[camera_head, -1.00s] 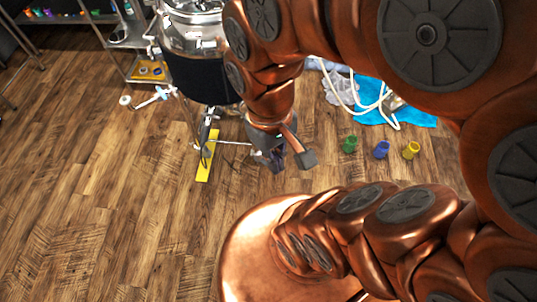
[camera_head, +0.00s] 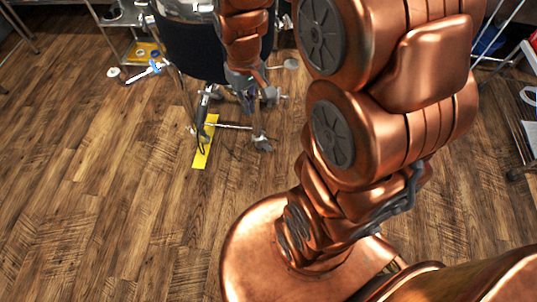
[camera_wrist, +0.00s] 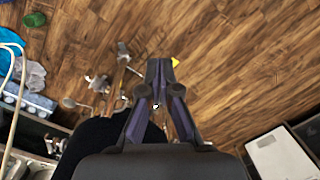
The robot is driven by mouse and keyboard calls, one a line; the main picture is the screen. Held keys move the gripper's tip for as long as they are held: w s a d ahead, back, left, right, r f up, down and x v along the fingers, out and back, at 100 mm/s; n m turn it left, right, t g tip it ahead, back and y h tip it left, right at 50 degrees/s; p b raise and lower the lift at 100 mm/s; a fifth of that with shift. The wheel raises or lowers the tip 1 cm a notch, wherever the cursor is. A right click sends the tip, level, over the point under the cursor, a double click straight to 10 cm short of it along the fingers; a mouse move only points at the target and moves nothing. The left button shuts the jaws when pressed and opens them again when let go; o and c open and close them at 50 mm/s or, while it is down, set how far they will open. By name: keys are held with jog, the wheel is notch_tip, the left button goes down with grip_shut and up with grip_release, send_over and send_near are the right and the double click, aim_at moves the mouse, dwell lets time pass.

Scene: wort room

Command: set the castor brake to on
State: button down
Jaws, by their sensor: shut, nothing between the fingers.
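The wheeled vessel (camera_head: 190,45), with a steel top and dark jacket, stands at the upper middle of the head view. Its frame has castors low down: one at the front (camera_head: 262,144) and another farther back (camera_head: 268,96). Small castor-like parts (camera_wrist: 122,54) also show left of the fingers in the wrist view. I cannot make out a brake lever or its setting. My gripper (camera_head: 248,108) points down beside the vessel's right side, above the frame. In the wrist view my gripper (camera_wrist: 160,66) has its fingertips together and empty; contact with a castor cannot be judged.
A yellow strip (camera_head: 205,145) lies on the floor by the vessel's front left. A blue-white valve fitting (camera_head: 150,70) juts out left. A shelf rack (camera_head: 125,35) stands upper left, a cart (camera_head: 528,130) far right. The wooden floor at left is clear.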

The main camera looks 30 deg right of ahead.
jog(key=w+d+f+b, duration=0.4)
jog(key=w+f+b, duration=0.3)
jog(key=f, duration=0.7)
jog(key=t+b, duration=0.2)
jog(key=b, duration=1.6)
send_over(269, 149)
jog(key=f, duration=3.1)
jog(key=s+f, duration=0.1)
jog(key=f, duration=1.4)
jog(key=shift+d+f, duration=0.15)
jog(key=shift+f, duration=0.2)
jog(key=shift+f, duration=0.15)
jog(key=shift+h, duration=0.3)
jog(key=shift+w+f+b, duration=0.2)
jog(key=shift+f+b, duration=0.5)
jog(key=shift+f, duration=0.95)
jog(key=shift+w+f+b, duration=0.2)
jog(key=shift+f+b, duration=0.5)
jog(key=shift+f, duration=0.95)
